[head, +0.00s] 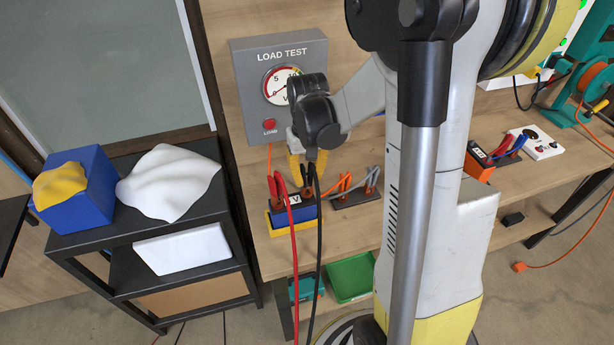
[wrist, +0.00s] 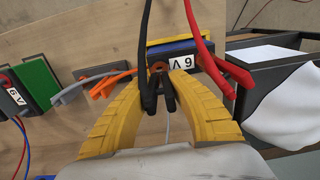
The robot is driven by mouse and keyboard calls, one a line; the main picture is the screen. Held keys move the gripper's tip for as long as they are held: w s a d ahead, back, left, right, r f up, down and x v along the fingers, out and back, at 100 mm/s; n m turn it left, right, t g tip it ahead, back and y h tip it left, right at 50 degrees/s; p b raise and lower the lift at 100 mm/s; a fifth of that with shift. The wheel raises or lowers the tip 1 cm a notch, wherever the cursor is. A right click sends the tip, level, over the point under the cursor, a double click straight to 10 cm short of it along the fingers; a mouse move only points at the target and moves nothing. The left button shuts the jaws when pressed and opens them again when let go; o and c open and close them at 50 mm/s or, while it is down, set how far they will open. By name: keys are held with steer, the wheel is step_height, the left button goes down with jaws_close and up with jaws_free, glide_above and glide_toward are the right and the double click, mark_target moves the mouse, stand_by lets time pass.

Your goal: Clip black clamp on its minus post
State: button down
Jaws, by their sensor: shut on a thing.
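The black clamp (wrist: 160,100) is between the yellow fingers of my gripper (wrist: 161,80), which is shut on it. In the head view my gripper (head: 308,168) is above the blue battery (head: 296,214), and the black clamp (head: 309,182) shows below it with its cable hanging down. A copper-coloured post (wrist: 159,67) shows at the clamp's tip, beside the battery's white label. I cannot tell whether the jaws grip that post. The red clamp (head: 279,188) is at the battery's other end; it also shows in the wrist view (wrist: 215,72).
Orange and grey clamps (head: 354,187) stand on a dark plate right of the battery. The grey load test box (head: 246,77) is behind. A black shelf (head: 205,224) with white cloth stands left. Red and black cables hang over the bench front.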

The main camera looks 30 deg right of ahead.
steer(key=shift+f+b, duration=0.4)
steer(key=shift+f, duration=0.1)
steer(key=c, duration=1.2)
jaws_free()
step_height(320, 180, up, 12)
steer(key=shift+r, duration=0.1)
steer(key=s+a+f+n+t+b, duration=0.1)
steer(key=s+a+f+t+b, duration=0.1)
steer(key=s+a+b, duration=0.1)
steer(key=s+a+f+n+t+b, duration=0.1)
steer(key=s+a+f+t+b, duration=0.1)
steer(key=a, duration=0.4)
steer(key=s+a+f+n+t+b, duration=0.1)
steer(key=s+a+f+t+b, duration=0.2)
steer(key=s+a+b, duration=0.1)
steer(key=shift+s+a, duration=0.25)
steer(key=shift+s, duration=0.6)
